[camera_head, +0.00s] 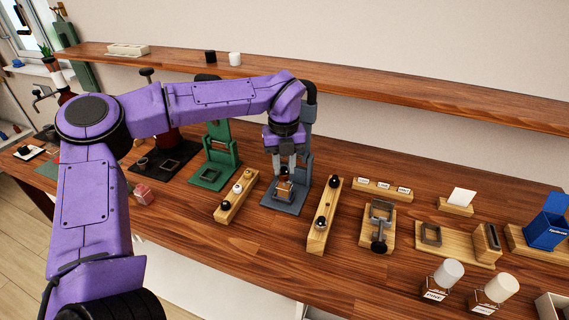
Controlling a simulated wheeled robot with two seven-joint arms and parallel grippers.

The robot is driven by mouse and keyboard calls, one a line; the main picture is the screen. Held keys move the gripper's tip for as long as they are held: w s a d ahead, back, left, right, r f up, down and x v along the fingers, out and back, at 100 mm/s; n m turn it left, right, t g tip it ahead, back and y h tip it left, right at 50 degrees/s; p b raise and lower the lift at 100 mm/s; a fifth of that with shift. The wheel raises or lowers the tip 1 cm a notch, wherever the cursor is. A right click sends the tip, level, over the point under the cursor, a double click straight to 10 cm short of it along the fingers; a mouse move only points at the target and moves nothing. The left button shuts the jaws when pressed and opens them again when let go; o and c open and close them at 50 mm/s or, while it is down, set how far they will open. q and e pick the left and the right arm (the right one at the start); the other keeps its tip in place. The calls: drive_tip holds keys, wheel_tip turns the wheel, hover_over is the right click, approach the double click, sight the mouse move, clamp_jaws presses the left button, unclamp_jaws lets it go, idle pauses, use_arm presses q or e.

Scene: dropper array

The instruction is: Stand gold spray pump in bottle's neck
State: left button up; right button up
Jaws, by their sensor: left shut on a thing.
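My left gripper (284,165) points down over the blue-grey stand (272,197) near the middle of the table. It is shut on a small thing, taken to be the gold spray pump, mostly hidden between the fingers. A small amber-brown bottle (284,190) stands on the stand's base, directly under the fingertips. The fingers hide the bottle's neck, so I cannot tell whether the pump touches it or is inside it. My right gripper is not in view.
Wooden racks with small caps stand left (237,197) and right (325,215) of the blue-grey stand. A green stand (215,172) is further left. White-capped bottles (443,280) and a blue box (547,228) are at the right. A shelf (400,98) runs behind.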

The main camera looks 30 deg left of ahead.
sight(284, 167)
use_arm(q)
drive_tip(key=o, duration=1.1)
wheel_tip(284, 167, up, 10)
drive_tip(key=shift+r+b, duration=0.25)
drive_tip(key=shift+b, duration=0.4)
